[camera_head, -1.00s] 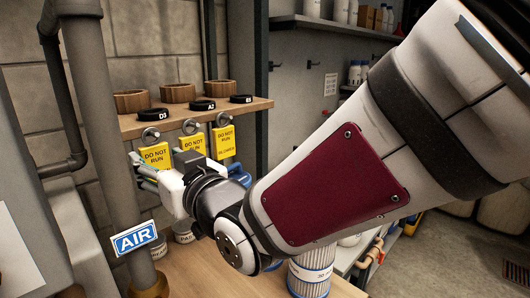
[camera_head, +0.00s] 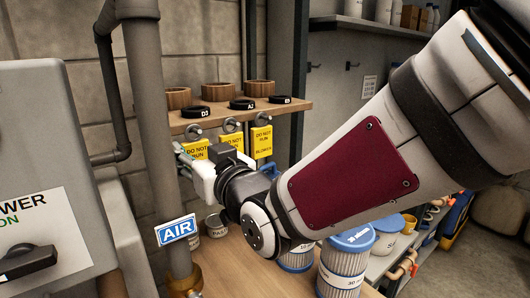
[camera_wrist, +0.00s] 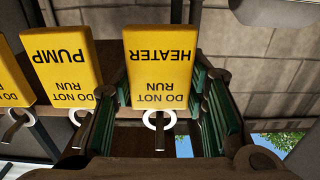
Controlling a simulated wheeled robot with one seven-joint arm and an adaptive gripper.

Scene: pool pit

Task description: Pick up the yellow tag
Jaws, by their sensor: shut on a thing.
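Three yellow "DO NOT RUN" tags hang in a row under a wooden shelf. The leftmost tag (camera_head: 196,151) in the head view is beside my gripper (camera_head: 180,157). In the wrist view, which shows the lettering upside down, the tag marked HEATER (camera_wrist: 162,60) sits between the green-padded fingers of my gripper (camera_wrist: 158,118). My gripper is shut on this tag, and its ring still shows at a peg. The PUMP tag (camera_wrist: 64,62) is next to it. The BLOWER tag (camera_head: 262,143) hangs at the right in the head view.
The wooden shelf (camera_head: 290,104) above carries black discs and wooden rings. A grey pipe (camera_head: 148,130) with an AIR sign (camera_head: 177,230) stands close to the left of my gripper. Filter cartridges (camera_head: 345,262) stand on the bench below.

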